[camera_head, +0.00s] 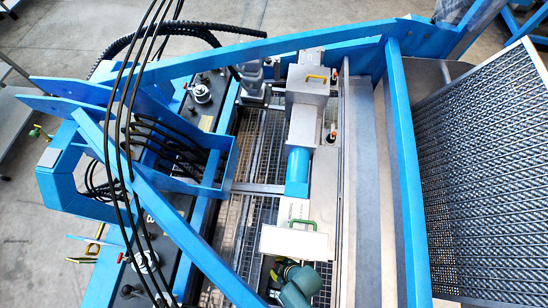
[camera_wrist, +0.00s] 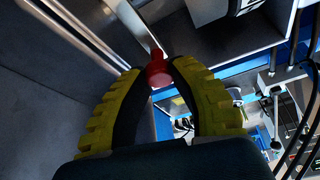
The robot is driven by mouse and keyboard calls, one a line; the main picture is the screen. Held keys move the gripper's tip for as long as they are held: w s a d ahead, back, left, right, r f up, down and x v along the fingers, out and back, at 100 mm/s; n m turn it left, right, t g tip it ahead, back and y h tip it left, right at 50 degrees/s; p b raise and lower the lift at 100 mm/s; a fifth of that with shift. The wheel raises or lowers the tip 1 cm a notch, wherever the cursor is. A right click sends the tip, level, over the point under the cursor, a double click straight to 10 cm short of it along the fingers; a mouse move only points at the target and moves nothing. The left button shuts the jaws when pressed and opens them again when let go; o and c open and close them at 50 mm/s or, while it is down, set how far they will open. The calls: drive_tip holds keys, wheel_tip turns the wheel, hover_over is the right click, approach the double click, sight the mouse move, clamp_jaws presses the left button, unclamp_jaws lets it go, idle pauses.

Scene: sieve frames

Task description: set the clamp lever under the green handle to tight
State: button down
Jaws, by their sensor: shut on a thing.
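The green handle (camera_head: 303,224) is a small bracket by the upper edge of a pale panel (camera_head: 294,243) in the head view. In the wrist view a red knob (camera_wrist: 157,69), apparently the end of the clamp lever, sits between the tips of my gripper (camera_wrist: 160,80). The two yellow, ribbed fingers with dark pads curve in from both sides and are shut on it. The lever's shaft and its angle are mostly hidden. In the head view the teal part (camera_head: 301,283) below the panel appears to be my arm; my fingers are not clear there.
A yellow handle (camera_head: 317,77) is on a grey box farther up. A small red-orange knob (camera_head: 332,137) shows below it. Blue frame beams (camera_head: 405,170) and black hoses (camera_head: 125,120) cross the head view. A perforated screen (camera_head: 490,170) stands at the right.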

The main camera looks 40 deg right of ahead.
drive_tip(key=c, duration=0.8)
unclamp_jaws()
drive_tip(key=v, duration=1.2)
drive_tip(key=shift+s, duration=0.15)
